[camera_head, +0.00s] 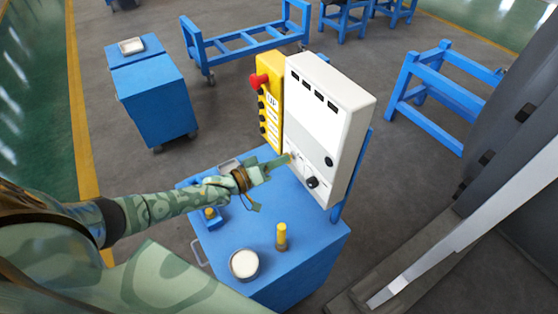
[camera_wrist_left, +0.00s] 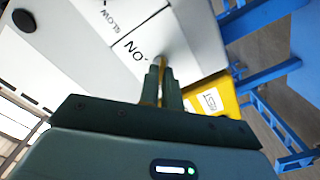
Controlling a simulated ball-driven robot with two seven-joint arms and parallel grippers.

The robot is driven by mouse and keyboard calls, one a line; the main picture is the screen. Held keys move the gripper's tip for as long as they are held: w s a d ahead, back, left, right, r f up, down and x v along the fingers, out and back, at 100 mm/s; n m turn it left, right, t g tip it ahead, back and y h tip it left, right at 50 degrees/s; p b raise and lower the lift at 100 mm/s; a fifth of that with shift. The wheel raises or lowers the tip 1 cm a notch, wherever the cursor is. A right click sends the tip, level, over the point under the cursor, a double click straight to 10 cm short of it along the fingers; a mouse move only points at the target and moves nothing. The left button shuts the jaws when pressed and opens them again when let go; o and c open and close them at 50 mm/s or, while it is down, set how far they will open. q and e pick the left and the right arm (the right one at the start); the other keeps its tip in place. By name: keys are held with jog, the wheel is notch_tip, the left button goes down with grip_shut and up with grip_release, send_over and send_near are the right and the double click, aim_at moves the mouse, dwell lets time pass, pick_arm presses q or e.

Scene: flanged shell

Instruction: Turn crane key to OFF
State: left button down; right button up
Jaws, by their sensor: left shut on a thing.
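The white control box (camera_head: 325,105) stands on a blue cabinet, with dark knobs low on its front. My left gripper (camera_head: 287,159) reaches its lower left part. In the left wrist view, my left gripper (camera_wrist_left: 160,70) is shut on the crane key (camera_wrist_left: 161,82), a narrow brassy strip between the fingers at the white panel (camera_wrist_left: 110,60). The fingers hide most of the key, and I cannot tell its exact angle. An ON label shows beside the fingertips and a SLOW label farther off. My right gripper is not in view.
A yellow box (camera_head: 270,112) with a red button stands against the white box's left side. The blue cabinet top (camera_head: 215,245) holds a round white-topped dish (camera_head: 244,264) and a yellow peg (camera_head: 282,236). Blue frames stand behind; a large grey body is at right.

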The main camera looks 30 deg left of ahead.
pick_arm(q)
jog(key=c, duration=1.6)
grip_release()
jog(key=b+v, duration=0.1)
jog(key=v, duration=1.5)
jog(key=shift+s, duration=0.2)
jog(key=shift+a+f, duration=0.1)
jog(key=shift+f, duration=0.05)
